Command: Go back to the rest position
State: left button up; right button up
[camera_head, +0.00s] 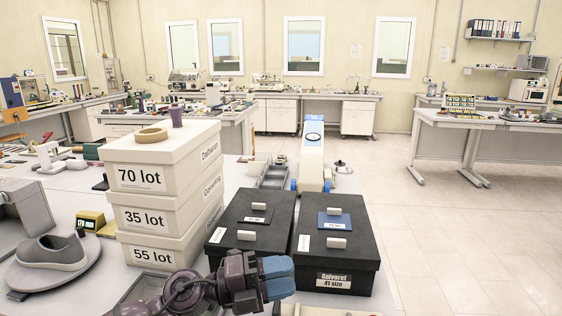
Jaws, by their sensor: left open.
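My left gripper (279,278) shows at the bottom centre, dark purple-grey with two blue fingertips pointing right. Its jaws are open, with a narrow gap and nothing visible between them. It appears in front of the near edges of two black shoe boxes, the left box (232,247) and the right box (361,274), labelled "41 size". I cannot tell how high it is above the table. My right gripper is not in view.
A grey shoe-shaped fixture (52,252) sits at left. A white-blue device (312,160) stands behind. The floor at right is clear.

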pick_arm(q)
jog(key=w+a+r+n+t, duration=0.1)
jog(key=a+r+n+t, duration=0.1)
jog(key=a+n+t, duration=0.6)
jog(key=s+a+f+n+t+y, duration=0.25)
jog(key=a+f+n+y, duration=0.35)
jog(key=n+y, duration=0.4)
jog(key=s+a+f+n+t+y, duration=0.1)
jog(key=a+f+n+t+y, duration=0.25)
jog(key=a+n+y, duration=0.65)
jog(key=s+a+f+n+g, duration=0.25)
jog(key=s+f+g, duration=0.45)
jog(key=s, duration=0.4)
jog(key=s+a+f+n+g, duration=0.1)
jog(key=s+f+n+g, duration=0.2)
jog(key=s+f+g, duration=0.7)
jog(key=w+f+t+h, duration=0.1)
jog(key=w+f+t, duration=0.4)
jog(key=t, duration=0.6)
jog(key=shift+w+f, duration=0.2)
jog(key=shift+f, duration=0.95)
jog(key=shift+a+m, duration=0.1)
jog(key=shift+m, duration=0.15)
